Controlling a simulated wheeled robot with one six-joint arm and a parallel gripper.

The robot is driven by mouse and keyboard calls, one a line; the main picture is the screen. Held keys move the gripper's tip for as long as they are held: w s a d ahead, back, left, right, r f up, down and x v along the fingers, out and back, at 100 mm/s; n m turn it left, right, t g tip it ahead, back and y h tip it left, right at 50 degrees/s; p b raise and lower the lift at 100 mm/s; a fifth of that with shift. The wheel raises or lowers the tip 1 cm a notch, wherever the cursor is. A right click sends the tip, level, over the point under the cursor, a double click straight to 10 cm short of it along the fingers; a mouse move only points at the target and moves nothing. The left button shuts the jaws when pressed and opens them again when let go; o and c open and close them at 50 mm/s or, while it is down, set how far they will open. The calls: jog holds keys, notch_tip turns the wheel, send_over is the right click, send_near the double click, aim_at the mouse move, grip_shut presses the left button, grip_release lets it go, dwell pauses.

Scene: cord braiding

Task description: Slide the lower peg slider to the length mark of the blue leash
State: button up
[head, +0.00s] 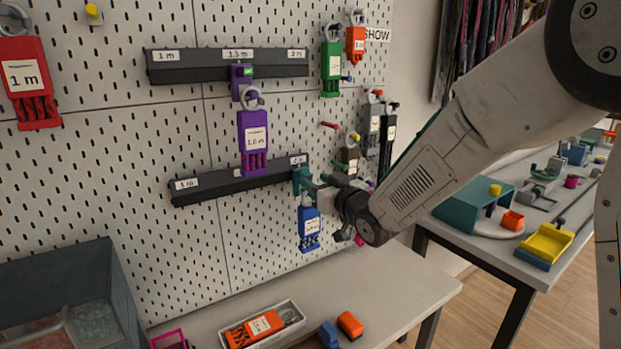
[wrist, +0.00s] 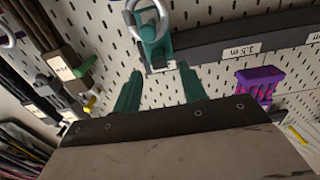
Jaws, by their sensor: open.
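The lower rail (head: 235,186) runs across the pegboard, with a 1 m label at its left end and a 2 m label at its right end. The teal lower peg slider (head: 301,178) is at the right end, by the 2 m label. The blue leash (head: 309,229) hangs just below it; its printed length is too small to read. My gripper (head: 318,184) is at the slider. In the wrist view its two teal fingers (wrist: 161,78) are apart, with the slider (wrist: 157,48) and a metal ring just beyond them. I cannot tell whether they touch it.
The upper rail (head: 225,66) carries a purple slider with the purple leash (head: 253,140) hanging over the lower rail's middle. Dark leashes (head: 372,125) hang close by on the right. A tray (head: 263,328) with an orange leash lies on the table below.

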aim_at(310, 177)
jog(key=shift+x, duration=1.8)
